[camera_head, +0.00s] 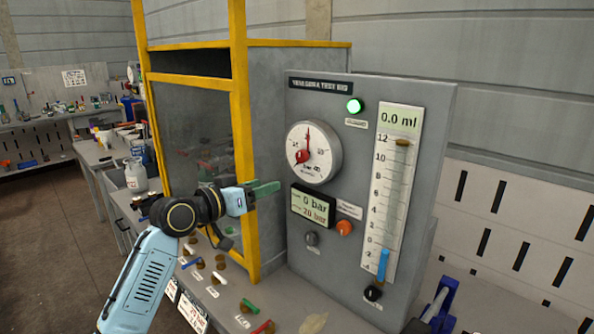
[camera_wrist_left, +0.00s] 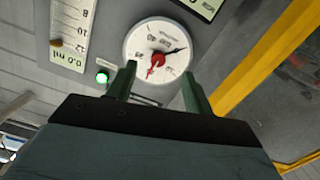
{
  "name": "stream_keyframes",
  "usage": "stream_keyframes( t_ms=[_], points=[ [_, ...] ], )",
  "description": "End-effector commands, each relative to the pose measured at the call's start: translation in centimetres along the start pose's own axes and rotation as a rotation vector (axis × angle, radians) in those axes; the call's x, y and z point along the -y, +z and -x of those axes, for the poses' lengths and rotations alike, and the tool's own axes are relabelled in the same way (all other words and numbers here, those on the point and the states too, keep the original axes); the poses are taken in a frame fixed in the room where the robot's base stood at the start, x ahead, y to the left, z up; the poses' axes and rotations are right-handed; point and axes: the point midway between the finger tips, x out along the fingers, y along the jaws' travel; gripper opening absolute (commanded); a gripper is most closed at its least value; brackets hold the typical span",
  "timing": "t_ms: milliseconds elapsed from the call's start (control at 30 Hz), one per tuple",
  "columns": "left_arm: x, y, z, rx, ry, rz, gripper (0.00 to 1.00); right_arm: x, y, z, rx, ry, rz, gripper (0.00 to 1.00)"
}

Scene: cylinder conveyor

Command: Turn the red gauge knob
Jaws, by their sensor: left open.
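The round white gauge (camera_head: 316,170) is on the grey test panel, with a red knob (camera_head: 302,156) at the middle of its dial and a thin red needle pointing up. My left gripper (camera_head: 268,189) has green fingers and is open and empty, to the left of and below the gauge. In the left wrist view, the gauge (camera_wrist_left: 140,42) appears upside down ahead of my left gripper (camera_wrist_left: 158,74), with the red knob (camera_wrist_left: 157,60) seen between the two open fingers. The fingers look apart from the knob.
A yellow-framed cabinet (camera_head: 243,130) stands close to my left arm. The panel has a green lamp (camera_head: 354,105), a display (camera_head: 312,206), an orange button (camera_head: 344,228) and a scale column (camera_head: 392,190). Small coloured parts lie on the bench below. A blue object (camera_head: 440,305) stands at lower right.

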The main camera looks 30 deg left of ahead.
Motion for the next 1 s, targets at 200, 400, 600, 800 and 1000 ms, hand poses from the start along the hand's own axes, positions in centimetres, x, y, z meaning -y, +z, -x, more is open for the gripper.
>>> stream_keyframes(
  t_ms=[200, 400, 600, 800, 1000],
  points=[
    [0.7, -3.2, -0.6, -0.074, 0.010, 0.022, 0.52, 0.0, 0.0, 0.1, 0.000, 0.000, 0.000, 0.85],
    [0.6, -3.4, -3.9, -0.072, 0.011, 0.023, 0.52, 0.0, 0.0, 0.6, 0.000, 0.000, 0.000, 0.85],
    [0.6, -3.6, -7.8, -0.070, 0.010, 0.024, 0.52, 0.0, -0.1, 1.1, 0.000, 0.000, 0.000, 0.85],
    [0.5, -3.7, -10.9, -0.069, 0.010, 0.022, 0.52, 0.0, -0.1, 1.4, 0.000, 0.000, 0.000, 0.85],
    [0.6, -3.8, -12.7, -0.068, 0.010, 0.021, 0.52, 0.0, -0.1, 1.4, 0.000, 0.000, 0.000, 0.85]
  ],
)
